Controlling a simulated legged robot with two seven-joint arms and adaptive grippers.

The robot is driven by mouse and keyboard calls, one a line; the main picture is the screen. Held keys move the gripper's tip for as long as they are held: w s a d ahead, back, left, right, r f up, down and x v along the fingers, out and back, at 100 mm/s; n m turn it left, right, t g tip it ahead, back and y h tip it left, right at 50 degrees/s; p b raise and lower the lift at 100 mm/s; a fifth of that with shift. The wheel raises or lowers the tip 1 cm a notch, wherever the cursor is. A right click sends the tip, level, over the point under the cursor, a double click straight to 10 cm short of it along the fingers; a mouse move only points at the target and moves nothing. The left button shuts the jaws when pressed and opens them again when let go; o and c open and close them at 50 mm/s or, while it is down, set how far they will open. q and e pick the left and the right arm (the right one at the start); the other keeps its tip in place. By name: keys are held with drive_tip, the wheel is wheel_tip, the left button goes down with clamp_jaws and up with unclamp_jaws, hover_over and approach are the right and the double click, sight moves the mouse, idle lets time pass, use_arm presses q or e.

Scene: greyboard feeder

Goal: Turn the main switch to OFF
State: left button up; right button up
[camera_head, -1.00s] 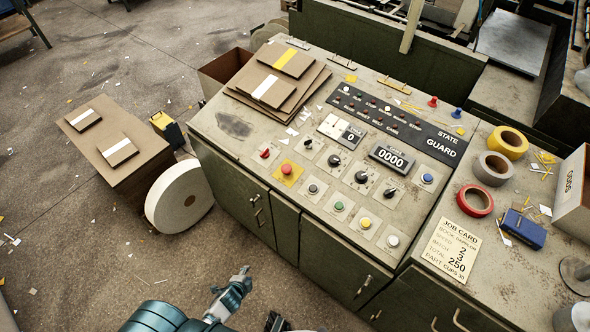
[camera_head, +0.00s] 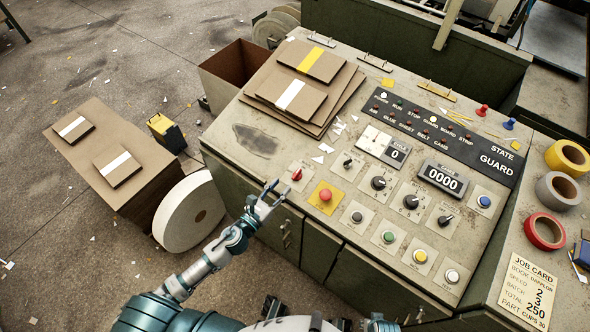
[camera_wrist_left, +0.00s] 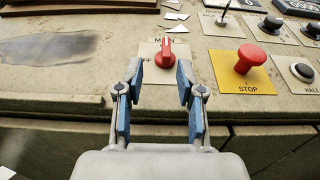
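The main switch is a red rotary knob (camera_head: 296,174) at the left front of the control panel (camera_head: 262,172). In the left wrist view the red knob (camera_wrist_left: 166,50) stands on a plate lettered "MAIN" and "OFF", its white mark toward the top. My left gripper (camera_head: 271,190) is at the panel's front edge, just short of the knob. In the left wrist view its two blue-padded fingers (camera_wrist_left: 158,78) are spread, with the knob ahead between and beyond the tips, apart from them. My right gripper cannot be made out in the head view.
A red mushroom STOP button (camera_wrist_left: 250,58) on a yellow plate stands right of the switch. Selector knobs (camera_head: 378,183) and push buttons fill the panel to the right. Stacked boards (camera_head: 305,88) lie behind. A white roll (camera_head: 188,212) stands on the floor at left.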

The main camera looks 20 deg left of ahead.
sight(298, 170)
use_arm(q)
drive_tip(key=x, duration=0.3)
drive_tip(key=d+x, duration=0.1)
drive_tip(key=x, duration=0.5)
drive_tip(key=shift+s+d, duration=0.25)
drive_tip(key=shift+s, duration=0.05)
drive_tip(key=shift+w+a+f, duration=0.1)
drive_tip(key=shift+a, duration=0.5)
drive_tip(key=shift+c, duration=0.5)
clamp_jaws()
drive_tip(key=shift+d, duration=0.35)
drive_tip(key=shift+a+r, duration=0.1)
drive_tip(key=shift+r, duration=0.1)
